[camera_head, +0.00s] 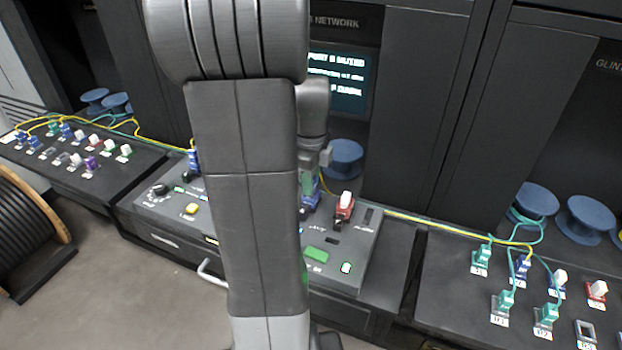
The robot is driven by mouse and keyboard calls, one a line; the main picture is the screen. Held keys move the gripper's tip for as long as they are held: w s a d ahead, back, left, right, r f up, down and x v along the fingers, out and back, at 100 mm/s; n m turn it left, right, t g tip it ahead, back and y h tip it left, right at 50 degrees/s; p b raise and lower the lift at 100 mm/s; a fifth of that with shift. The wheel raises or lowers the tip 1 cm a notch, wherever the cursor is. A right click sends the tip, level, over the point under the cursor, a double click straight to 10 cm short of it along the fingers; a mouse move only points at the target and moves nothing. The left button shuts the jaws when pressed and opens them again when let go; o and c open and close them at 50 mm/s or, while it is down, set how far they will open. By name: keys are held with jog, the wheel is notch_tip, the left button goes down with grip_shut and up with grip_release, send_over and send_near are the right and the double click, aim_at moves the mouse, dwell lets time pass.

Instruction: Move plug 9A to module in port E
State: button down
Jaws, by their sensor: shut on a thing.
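My gripper (308,180) is partly hidden behind my own arm at the middle of the view. It points down over the centre console and is shut on a blue plug (311,200). A yellow cable runs by this plug. I cannot read a label on it, nor tell whether it is seated in a port. Just right of it, a red module with a white top (344,207) stands on the console. Another blue plug (193,160) stands left of my arm. The labels 9A and E are not readable, and part of the console is hidden by my arm.
The left bench (120,185) and right bench (450,318) hold several coloured plugs and modules. Yellow and green cables run along the back. Blue spools (346,158) stand behind. A lit screen (338,82) hangs above the console. A large cable drum (25,235) is on the floor at left.

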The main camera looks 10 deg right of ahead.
jog(key=shift+f, duration=0.35)
jog(key=c, duration=1.1)
grip_release()
jog(key=shift+r, duration=0.1)
